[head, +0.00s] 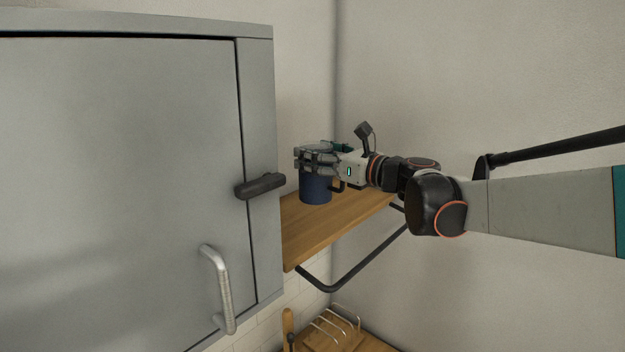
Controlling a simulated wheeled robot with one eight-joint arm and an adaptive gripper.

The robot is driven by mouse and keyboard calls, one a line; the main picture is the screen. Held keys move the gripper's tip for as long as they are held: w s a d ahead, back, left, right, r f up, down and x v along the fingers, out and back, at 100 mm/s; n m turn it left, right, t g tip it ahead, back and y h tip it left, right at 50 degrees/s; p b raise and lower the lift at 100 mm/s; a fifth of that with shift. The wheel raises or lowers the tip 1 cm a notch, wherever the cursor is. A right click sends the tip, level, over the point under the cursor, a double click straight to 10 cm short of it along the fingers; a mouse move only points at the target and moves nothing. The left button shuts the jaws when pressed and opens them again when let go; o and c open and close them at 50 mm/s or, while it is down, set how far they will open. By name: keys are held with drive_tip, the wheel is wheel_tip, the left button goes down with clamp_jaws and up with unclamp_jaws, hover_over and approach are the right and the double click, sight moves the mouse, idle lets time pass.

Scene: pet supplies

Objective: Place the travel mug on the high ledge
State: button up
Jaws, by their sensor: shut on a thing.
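The travel mug (315,191) is dark blue and upright, with a dark handle on its right side. It is at the wooden ledge (308,240), and its base appears to be on or just above the board; I cannot tell which. My gripper (318,158) reaches in from the right and is shut on the mug near its top. The fingers hide the mug's rim.
A grey metal cabinet (120,180) with a bar handle (220,290) and a dark latch (260,186) stands close on the left. A black bracket (350,275) supports the ledge. A wire rack (335,325) sits on a wooden surface below. The ledge's front part is clear.

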sight(344, 189)
wheel_tip(344, 189, down, 6)
drive_tip(key=shift+w+f, duration=0.1)
drive_tip(key=shift+f, duration=0.05)
idle(0.3)
drive_tip(key=shift+f, duration=0.1)
drive_tip(key=o, duration=1.3)
drive_tip(key=shift+r+p, duration=0.2)
drive_tip(key=shift+p, duration=0.15)
drive_tip(key=b+v, duration=0.2)
drive_tip(key=v, duration=1)
drive_tip(key=shift+b, duration=0.4)
